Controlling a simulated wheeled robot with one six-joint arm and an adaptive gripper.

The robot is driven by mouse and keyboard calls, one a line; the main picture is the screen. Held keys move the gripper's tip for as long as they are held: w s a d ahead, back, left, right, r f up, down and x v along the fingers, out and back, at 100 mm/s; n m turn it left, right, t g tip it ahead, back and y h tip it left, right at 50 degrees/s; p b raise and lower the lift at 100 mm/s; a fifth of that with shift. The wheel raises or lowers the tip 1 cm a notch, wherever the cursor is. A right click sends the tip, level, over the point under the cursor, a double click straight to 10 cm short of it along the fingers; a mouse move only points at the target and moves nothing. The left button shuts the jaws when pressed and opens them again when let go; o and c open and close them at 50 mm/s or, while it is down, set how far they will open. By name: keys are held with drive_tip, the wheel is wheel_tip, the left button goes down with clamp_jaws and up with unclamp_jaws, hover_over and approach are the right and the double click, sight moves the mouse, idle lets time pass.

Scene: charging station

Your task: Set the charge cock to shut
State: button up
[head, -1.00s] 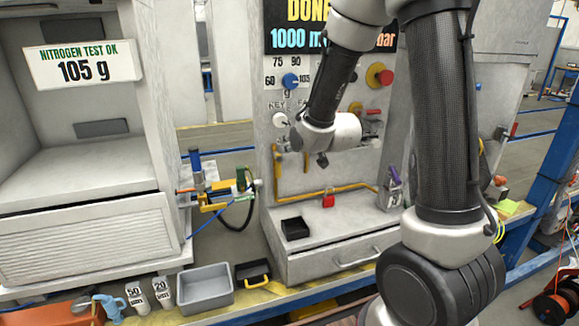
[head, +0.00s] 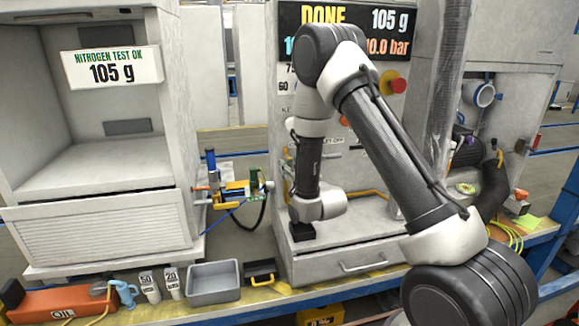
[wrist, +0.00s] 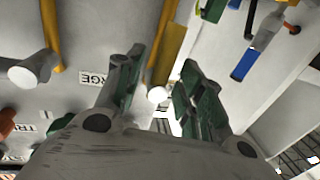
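In the wrist view my gripper (wrist: 158,88) is open, its two green-padded fingers apart. A white round knob end (wrist: 157,95) shows in the gap between them, with a yellow bar (wrist: 167,55) running up from beside it. A second white knob (wrist: 28,72) with a yellow bar (wrist: 50,35) is at the left. In the head view my arm hides the fingers and the cock.
A display (head: 350,17) reads DONE, 105 g. A red knob on a yellow disc (head: 395,84) sits at the panel's upper right. A blue-handled valve assembly (head: 235,188) projects left of the panel. A grey bin (head: 213,281) stands on the front bench. A drawer (head: 350,262) is below.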

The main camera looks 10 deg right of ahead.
drive_tip(key=shift+w+a, duration=0.15)
drive_tip(key=shift+w, duration=0.6)
clamp_jaws()
